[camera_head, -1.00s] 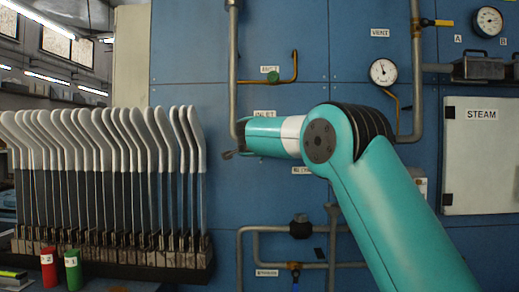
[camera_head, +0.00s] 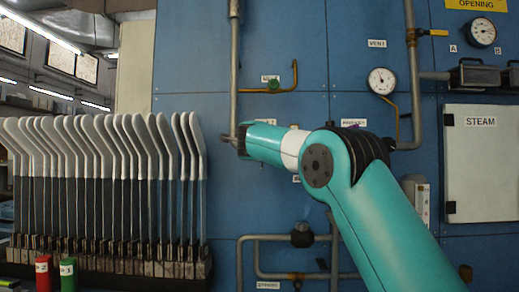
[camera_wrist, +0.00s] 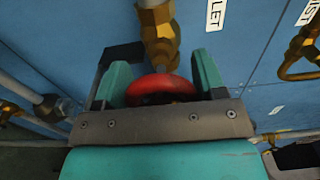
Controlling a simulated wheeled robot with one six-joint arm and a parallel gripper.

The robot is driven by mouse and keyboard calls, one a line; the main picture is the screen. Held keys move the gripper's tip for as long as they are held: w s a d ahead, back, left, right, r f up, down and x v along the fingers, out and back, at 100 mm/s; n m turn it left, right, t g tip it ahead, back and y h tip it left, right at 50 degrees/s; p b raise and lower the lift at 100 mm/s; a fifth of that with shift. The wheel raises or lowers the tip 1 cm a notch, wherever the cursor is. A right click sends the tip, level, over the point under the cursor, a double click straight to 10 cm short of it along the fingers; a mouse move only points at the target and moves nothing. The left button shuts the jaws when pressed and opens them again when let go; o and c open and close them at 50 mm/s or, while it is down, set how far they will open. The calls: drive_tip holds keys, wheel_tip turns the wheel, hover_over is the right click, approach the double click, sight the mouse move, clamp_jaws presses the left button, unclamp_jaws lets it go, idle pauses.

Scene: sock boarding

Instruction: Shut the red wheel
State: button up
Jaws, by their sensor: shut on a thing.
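The red wheel (camera_wrist: 160,88) shows in the wrist view, on a brass valve (camera_wrist: 160,35) fixed to the blue panel. My gripper (camera_wrist: 160,82) is around the wheel, with a teal finger on each side, and is shut on it. The near part of the wheel is hidden behind the dark gripper body. In the head view my gripper (camera_head: 240,143) reaches the panel beside a vertical grey pipe. The wheel is hidden there by my arm.
A brass pipe with a green knob (camera_head: 273,84) is above my gripper. A gauge (camera_head: 381,81) and the white STEAM box (camera_head: 484,160) are at right. Several sock boards (camera_head: 105,190) stand at left, behind a red cylinder (camera_head: 43,271) and a green one (camera_head: 68,273).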

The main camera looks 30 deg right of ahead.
idle(0.4)
drive_tip(key=o, duration=0.9)
drive_tip(key=v, duration=1.7)
drive_tip(key=shift+s+a, duration=0.15)
drive_tip(key=shift+a, duration=0.1)
